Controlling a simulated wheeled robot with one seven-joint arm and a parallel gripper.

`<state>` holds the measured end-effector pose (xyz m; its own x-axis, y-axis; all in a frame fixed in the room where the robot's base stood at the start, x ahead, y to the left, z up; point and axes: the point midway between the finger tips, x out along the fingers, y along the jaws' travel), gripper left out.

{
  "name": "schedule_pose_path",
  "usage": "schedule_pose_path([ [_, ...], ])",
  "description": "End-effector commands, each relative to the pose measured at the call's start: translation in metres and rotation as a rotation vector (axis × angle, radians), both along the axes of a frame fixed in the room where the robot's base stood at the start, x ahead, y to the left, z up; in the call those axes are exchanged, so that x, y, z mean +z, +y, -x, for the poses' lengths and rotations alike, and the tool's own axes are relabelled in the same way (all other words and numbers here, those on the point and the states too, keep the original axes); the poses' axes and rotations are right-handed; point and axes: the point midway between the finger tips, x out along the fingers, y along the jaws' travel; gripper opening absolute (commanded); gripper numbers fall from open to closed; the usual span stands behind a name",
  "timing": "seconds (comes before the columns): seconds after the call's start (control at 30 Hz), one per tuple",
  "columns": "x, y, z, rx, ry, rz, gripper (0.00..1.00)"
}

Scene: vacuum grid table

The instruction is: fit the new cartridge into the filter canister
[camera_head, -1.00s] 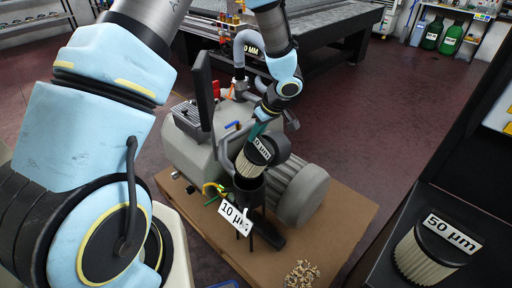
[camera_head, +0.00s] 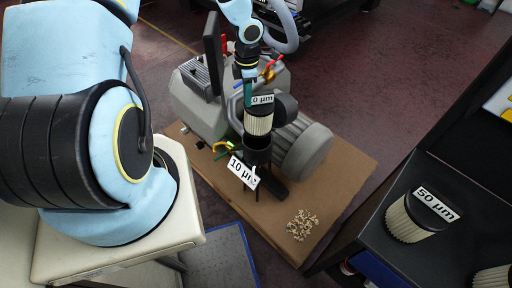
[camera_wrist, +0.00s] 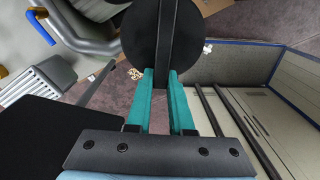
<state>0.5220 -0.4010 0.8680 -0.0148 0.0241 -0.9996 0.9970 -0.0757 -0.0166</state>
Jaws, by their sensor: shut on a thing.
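My gripper (camera_head: 248,98) points down with its teal fingers shut on the cartridge (camera_head: 258,124), a pale pleated cylinder with a black cap. Its label is partly hidden and reads "0 µm". The wrist view shows the round black cap (camera_wrist: 143,35) and a dark bar between the fingers (camera_wrist: 162,80). The cartridge is nearly upright over the mouth of the black filter canister (camera_head: 257,157), tagged "10 µm". Its lower end is at the rim; I cannot tell whether it has entered. The inside of the canister is hidden.
A grey vacuum pump (camera_head: 200,112) and its motor (camera_head: 305,150) stand close around the canister on a brown board (camera_head: 345,175). Small pale pieces (camera_head: 302,224) lie on the board. A cartridge tagged "50 µm" (camera_head: 410,222) stands on the black bench (camera_head: 455,250) at right.

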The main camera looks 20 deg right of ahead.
Motion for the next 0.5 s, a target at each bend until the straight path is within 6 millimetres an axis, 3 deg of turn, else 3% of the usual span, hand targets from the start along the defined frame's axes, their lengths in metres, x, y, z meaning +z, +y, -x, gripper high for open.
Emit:
schedule_pose_path([
  [0.27, 0.000, 0.004, 0.005, 0.151, -0.014, 0.047, 0.00],
  [0.37, -0.013, 0.003, 0.006, 0.161, -0.013, 0.048, 0.00],
  [0.5, -0.055, 0.004, 0.006, 0.160, -0.014, 0.048, 0.00],
])
